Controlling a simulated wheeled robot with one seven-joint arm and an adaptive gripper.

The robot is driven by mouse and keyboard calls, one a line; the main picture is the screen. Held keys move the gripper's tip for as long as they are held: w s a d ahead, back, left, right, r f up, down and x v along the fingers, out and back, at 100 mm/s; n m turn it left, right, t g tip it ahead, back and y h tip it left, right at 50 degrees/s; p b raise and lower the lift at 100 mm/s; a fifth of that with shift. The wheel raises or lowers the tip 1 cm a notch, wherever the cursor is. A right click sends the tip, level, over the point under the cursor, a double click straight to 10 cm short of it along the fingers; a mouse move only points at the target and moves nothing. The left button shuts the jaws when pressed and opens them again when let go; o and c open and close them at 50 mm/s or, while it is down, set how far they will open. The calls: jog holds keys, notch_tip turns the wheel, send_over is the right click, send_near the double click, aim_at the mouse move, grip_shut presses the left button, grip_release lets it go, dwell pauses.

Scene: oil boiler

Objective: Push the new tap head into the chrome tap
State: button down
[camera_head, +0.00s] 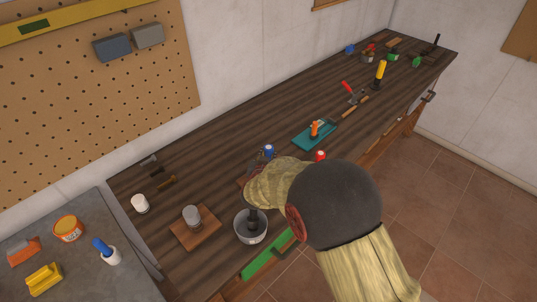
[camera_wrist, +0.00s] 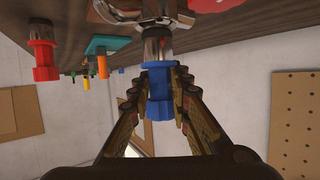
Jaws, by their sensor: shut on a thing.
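In the wrist view, where the bench appears upside down, my gripper (camera_wrist: 160,85) is shut on a blue tap head (camera_wrist: 159,102). A shiny metal section (camera_wrist: 158,42) extends from its blue handle to the chrome tap (camera_wrist: 135,12) at the top edge. The blue tap head is in line with the tap; I cannot tell how deep it sits. The blue tap head also shows in the head view (camera_head: 268,150), beyond my wrist, which hides most of the tap and gripper. A red tap head (camera_wrist: 43,58) stands to the left; it also shows in the head view (camera_head: 320,155).
A teal tray (camera_head: 303,143) with an orange-handled tool lies beyond. A grey metal bucket (camera_head: 250,237) and a wooden block with a metal cylinder (camera_head: 192,217) stand at the near end of the bench. Several tools lie farther back. The bench strip along the wall is mostly clear.

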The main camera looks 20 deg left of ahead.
jog(key=shift+f+b, duration=0.9)
jog(key=shift+f, duration=0.7)
jog(key=c, duration=1.6)
grip_release()
jog(key=v, duration=1.2)
jog(key=shift+d, duration=0.1)
